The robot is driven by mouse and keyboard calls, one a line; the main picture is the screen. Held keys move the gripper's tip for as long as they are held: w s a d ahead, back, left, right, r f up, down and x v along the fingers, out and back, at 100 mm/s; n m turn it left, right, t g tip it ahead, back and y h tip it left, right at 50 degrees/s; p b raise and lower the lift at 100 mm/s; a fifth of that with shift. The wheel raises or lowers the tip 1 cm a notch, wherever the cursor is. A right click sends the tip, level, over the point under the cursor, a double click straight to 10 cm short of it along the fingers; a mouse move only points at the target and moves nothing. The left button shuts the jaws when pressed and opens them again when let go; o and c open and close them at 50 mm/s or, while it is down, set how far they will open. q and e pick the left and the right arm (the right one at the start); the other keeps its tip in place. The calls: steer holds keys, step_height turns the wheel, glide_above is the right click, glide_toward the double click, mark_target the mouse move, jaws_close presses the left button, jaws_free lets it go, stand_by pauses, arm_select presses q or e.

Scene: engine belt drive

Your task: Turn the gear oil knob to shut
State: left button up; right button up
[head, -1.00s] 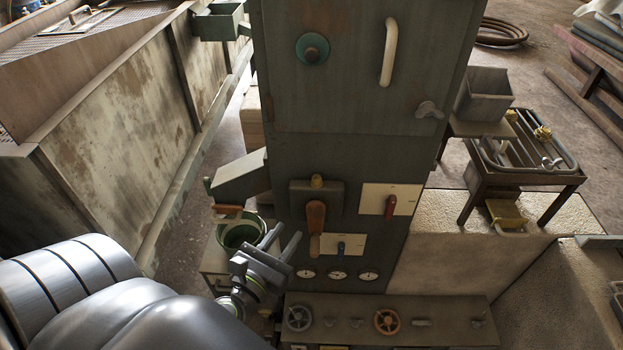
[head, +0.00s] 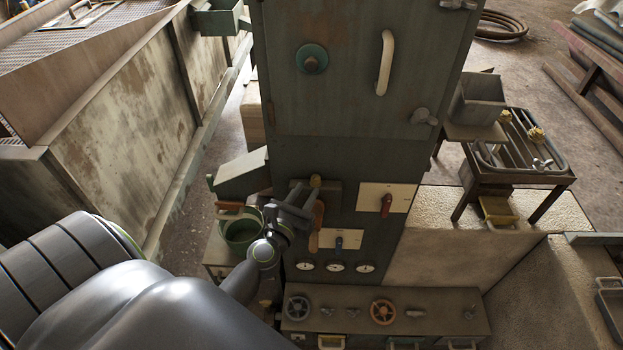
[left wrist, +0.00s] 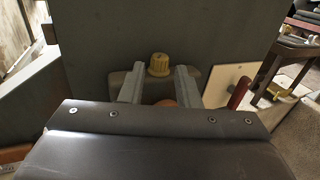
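A red knob (head: 386,204) on a cream plate is to the right, and a blue knob (head: 339,243) on another plate is below. No label is readable, so which is the gear oil knob is unclear. My right gripper is out of view.
An orange-brown handle (head: 318,215) hangs below the box, close to my left gripper. A green bucket (head: 240,234) stands to the left. Gauges and a low bench with handwheels (head: 383,311) are below. A rack (head: 520,150) stands at right.

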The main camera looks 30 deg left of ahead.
mark_target(314, 180)
arm_select(q)
steer(key=shift+w+a, duration=0.2)
steer(key=shift+w, duration=0.85)
steer(key=shift+w+a, duration=0.15)
steer(key=shift+w, duration=0.9)
jaws_close()
